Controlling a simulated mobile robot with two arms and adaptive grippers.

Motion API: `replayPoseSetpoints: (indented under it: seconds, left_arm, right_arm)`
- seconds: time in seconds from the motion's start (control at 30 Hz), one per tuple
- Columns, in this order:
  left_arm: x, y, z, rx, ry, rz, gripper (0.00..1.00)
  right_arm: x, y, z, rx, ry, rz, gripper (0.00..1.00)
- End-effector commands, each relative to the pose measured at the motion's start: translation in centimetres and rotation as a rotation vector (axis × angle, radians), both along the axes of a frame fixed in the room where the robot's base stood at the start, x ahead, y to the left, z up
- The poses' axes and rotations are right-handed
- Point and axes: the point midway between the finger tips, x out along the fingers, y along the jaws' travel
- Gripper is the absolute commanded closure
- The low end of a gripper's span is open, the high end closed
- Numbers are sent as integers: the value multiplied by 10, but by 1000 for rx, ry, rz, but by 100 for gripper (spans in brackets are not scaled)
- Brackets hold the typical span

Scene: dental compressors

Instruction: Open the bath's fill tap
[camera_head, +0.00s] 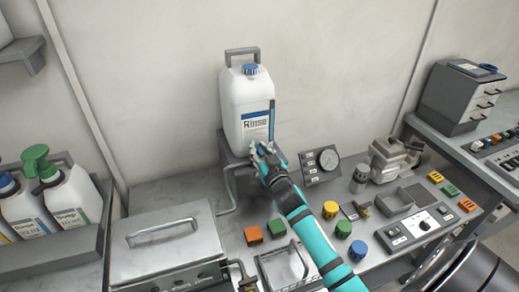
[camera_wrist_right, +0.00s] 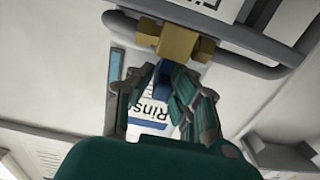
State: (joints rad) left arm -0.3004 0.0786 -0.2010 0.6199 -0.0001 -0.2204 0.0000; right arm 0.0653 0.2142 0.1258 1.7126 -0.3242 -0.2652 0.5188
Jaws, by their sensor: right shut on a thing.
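My right gripper (camera_head: 262,152) reaches up to the front of the white Rinse container (camera_head: 238,98). In the right wrist view its fingers (camera_wrist_right: 163,92) are closed around the blue lever (camera_wrist_right: 162,78) of a brass tap (camera_wrist_right: 176,42). The tap sits on a grey pipe (camera_wrist_right: 232,44), with the Rinse label behind the fingers. In the head view the gripper mostly hides this tap. The steel bath (camera_head: 168,246) with its lid down stands on the bench at the lower left. Another brass fitting (camera_head: 242,272) shows by its right side. My left gripper is out of view.
White bottles (camera_head: 68,198) stand in a grey rack (camera_head: 50,252) at the left.

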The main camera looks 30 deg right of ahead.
Motion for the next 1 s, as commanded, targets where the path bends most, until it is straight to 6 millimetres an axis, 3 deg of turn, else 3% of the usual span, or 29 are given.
replayPoseSetpoints:
  seconds: [0.27, 0.53, 1.0]
  left_arm:
    - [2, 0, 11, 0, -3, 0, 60]
    - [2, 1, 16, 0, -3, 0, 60]
    - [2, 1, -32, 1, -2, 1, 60]
  right_arm:
    - [0, -2, 2, -9, 5, 106, 100]
    - [0, -4, 0, -14, 8, 329, 100]
    - [2, -5, -3, -11, -1, 771, 100]
